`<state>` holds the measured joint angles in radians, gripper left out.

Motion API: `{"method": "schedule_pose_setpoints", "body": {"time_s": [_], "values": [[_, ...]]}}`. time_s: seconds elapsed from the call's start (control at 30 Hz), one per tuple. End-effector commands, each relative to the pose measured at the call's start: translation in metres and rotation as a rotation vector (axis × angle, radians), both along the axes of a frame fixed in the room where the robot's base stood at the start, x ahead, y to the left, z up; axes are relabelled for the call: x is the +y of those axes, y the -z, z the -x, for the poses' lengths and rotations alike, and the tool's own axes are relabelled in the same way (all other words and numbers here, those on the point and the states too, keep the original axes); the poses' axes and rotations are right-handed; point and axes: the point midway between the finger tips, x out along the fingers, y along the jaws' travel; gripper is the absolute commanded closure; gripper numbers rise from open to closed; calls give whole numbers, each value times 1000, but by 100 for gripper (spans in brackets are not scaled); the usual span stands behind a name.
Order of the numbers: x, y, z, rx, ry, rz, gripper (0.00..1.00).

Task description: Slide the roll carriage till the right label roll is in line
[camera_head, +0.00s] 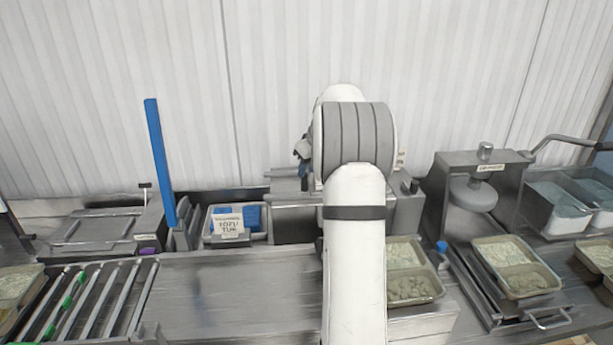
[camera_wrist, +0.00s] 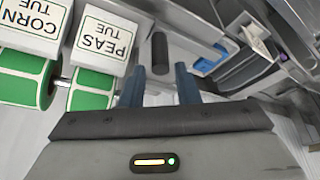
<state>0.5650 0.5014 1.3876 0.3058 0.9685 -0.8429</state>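In the wrist view, two green label rolls hang on a shared metal rod at the left, one under a white CORN TUE card (camera_wrist: 32,25) and one under a white PEAS TUE card (camera_wrist: 103,42). The CORN roll (camera_wrist: 22,82) is farther left and the PEAS roll (camera_wrist: 92,90) is nearer my gripper. My gripper (camera_wrist: 159,70) is open, its two blue-grey fingers apart. A dark upright knob (camera_wrist: 160,48) shows in the gap between the fingertips; I cannot tell whether they touch it. In the head view, my arm hides the carriage and the rolls.
In the head view, a bin with a TOFU TUE card (camera_head: 229,225) stands left of my arm, beside a tall blue bar (camera_head: 160,160). A roller conveyor (camera_head: 85,300) lies at left. Filled trays (camera_head: 413,288) and a press (camera_head: 482,190) stand at right.

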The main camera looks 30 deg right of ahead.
Motion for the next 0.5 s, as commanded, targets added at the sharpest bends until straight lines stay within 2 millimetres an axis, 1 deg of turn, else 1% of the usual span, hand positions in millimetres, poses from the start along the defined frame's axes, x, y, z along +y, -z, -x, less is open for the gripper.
{"method": "schedule_pose_setpoints", "body": {"time_s": [0.1, 0.3, 0.5], "values": [[2, 18, -8, 4, -2, -3, 71], [3, 40, -17, 2, -1, -2, 71], [4, 48, -20, 0, 0, 0, 71]]}}
